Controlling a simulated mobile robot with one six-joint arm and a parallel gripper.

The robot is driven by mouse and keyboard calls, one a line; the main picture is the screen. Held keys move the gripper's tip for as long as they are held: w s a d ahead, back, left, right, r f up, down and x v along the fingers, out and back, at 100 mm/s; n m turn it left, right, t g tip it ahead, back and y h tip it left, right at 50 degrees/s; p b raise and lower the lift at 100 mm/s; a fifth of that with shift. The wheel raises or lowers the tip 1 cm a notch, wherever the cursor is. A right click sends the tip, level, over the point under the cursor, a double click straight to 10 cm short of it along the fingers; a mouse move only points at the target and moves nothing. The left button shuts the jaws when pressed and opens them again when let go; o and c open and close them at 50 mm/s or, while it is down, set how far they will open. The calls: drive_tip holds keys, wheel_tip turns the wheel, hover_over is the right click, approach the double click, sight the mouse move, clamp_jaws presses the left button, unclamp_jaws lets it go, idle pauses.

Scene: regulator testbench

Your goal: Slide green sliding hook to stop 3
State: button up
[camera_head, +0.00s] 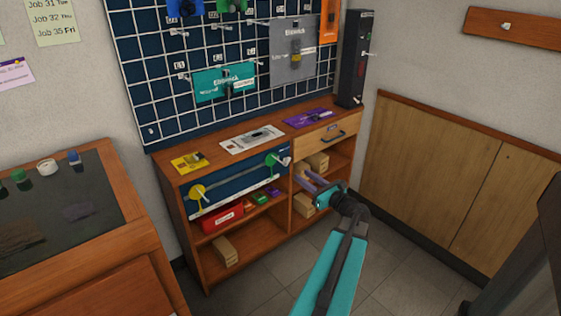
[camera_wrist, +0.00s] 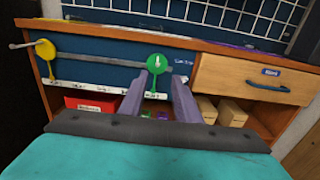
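The green sliding hook (camera_head: 270,160) has a round head and a stem hanging down, and sits near the right end of a grey rail (camera_wrist: 105,63) on a dark blue panel. In the wrist view the green hook (camera_wrist: 157,63) appears just past my fingertips. My gripper (camera_wrist: 160,82) is open, with one purple finger on each side of the green stem as seen from the wrist. I cannot tell whether either finger touches it. In the head view my gripper (camera_head: 303,180) is in front of the cabinet. A white strip (camera_wrist: 100,88) below the rail carries stop labels too small to read surely.
A yellow sliding hook (camera_wrist: 44,50) is at the rail's left end. A drawer with a dark handle (camera_wrist: 268,87) is right of the panel. A red box (camera_head: 220,214) and cardboard boxes (camera_head: 317,161) stand on shelves below. Packets lie on the cabinet top (camera_head: 215,162).

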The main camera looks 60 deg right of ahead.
drive_tip(key=x, duration=1.4)
drive_tip(key=shift+a+b, duration=0.1)
drive_tip(key=shift+b, duration=0.3)
